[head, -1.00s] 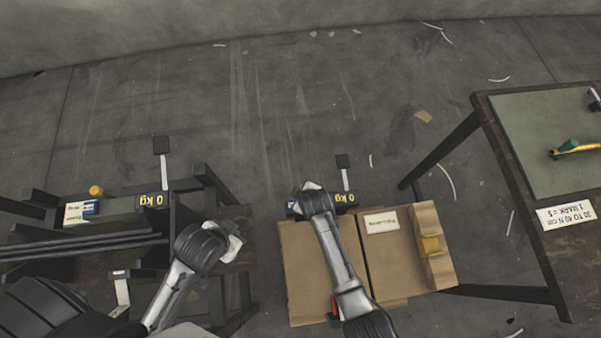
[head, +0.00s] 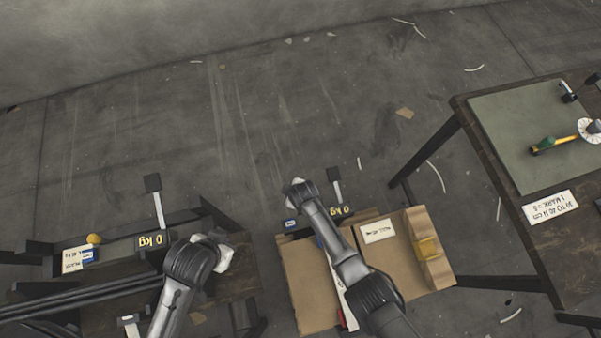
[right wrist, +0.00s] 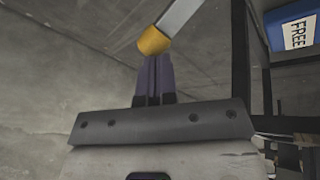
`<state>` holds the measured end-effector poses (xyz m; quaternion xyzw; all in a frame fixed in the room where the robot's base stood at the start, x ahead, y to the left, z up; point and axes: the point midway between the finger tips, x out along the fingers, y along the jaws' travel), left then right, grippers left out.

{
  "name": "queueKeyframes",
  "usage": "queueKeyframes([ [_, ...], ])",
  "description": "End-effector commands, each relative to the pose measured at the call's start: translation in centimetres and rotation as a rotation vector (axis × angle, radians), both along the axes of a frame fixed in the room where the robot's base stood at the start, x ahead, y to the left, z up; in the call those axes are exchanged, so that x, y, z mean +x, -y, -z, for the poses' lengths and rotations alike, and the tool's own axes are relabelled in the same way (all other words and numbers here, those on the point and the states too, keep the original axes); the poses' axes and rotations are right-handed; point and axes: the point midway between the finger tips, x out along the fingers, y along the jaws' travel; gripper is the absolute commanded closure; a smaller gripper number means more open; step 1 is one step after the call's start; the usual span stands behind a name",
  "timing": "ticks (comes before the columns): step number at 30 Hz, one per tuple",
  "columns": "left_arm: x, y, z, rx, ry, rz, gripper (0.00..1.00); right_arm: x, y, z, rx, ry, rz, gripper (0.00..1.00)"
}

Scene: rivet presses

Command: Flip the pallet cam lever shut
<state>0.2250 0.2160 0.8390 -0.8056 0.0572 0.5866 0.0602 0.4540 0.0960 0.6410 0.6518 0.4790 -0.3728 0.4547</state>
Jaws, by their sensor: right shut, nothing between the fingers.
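A lever with a grey metal bar (right wrist: 182,16) and a yellow-orange knob (right wrist: 153,41) shows at the top of the right wrist view. My right gripper (right wrist: 154,66) is shut and empty. Its fingertips are right at the knob's lower side; I cannot tell whether they touch. In the head view my right gripper (head: 297,186) is just beyond the cardboard-covered station and the lever is hidden there. A blue FREE sign (right wrist: 293,30) is right of the lever. My left gripper (head: 222,256) is over the left station; its fingers cannot be made out.
A green-topped table (head: 505,125) stands at right. Floor beyond is open.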

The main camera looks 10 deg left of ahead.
Motion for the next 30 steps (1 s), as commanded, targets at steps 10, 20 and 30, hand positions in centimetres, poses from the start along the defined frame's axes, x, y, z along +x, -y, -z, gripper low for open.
queueKeyframes([
  [10, 0.0, 0.1, 0.7, -0.002, 0.0, -0.001, 1.0, 0.6, -0.4, 0.5, 0.001, 0.001, -0.001, 1.0],
  [20, 0.0, -0.2, 0.7, 0.008, 0.0, 0.005, 1.0, 0.7, -0.4, 0.5, 0.001, 0.001, 0.0, 1.0],
  [30, 0.0, -0.3, -0.2, 0.011, 0.001, 0.007, 1.0, 0.4, -0.1, -0.6, 0.001, 0.001, 0.0, 1.0],
])
